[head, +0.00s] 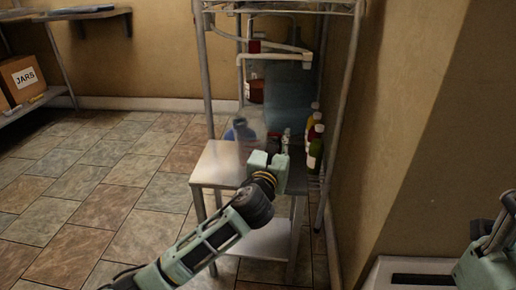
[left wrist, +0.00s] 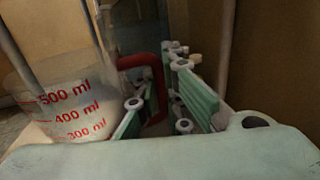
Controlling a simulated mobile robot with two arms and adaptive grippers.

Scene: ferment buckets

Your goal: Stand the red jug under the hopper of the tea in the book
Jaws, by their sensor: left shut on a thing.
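The jug, a clear measuring cup (left wrist: 65,112) with red volume marks and a red handle (left wrist: 152,62), fills the left of the left wrist view. My left gripper (left wrist: 165,108) is shut on that handle. In the head view my left gripper (head: 268,162) is over the small metal table, and the jug (head: 256,128) shows only as a faint clear shape beside it. I cannot tell whether its base touches the table top. A mint part of my right arm (head: 488,268) shows at the lower right edge; its fingers are not clear. I cannot make out a book or which part is the hopper.
The small metal table (head: 212,168) has bare top at its left. A blue container (head: 240,131) stands behind it, and several bottles (head: 315,150) stand at its right. A metal rack (head: 207,75) rises around them. A JARS box (head: 25,78) sits on a shelf at far left.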

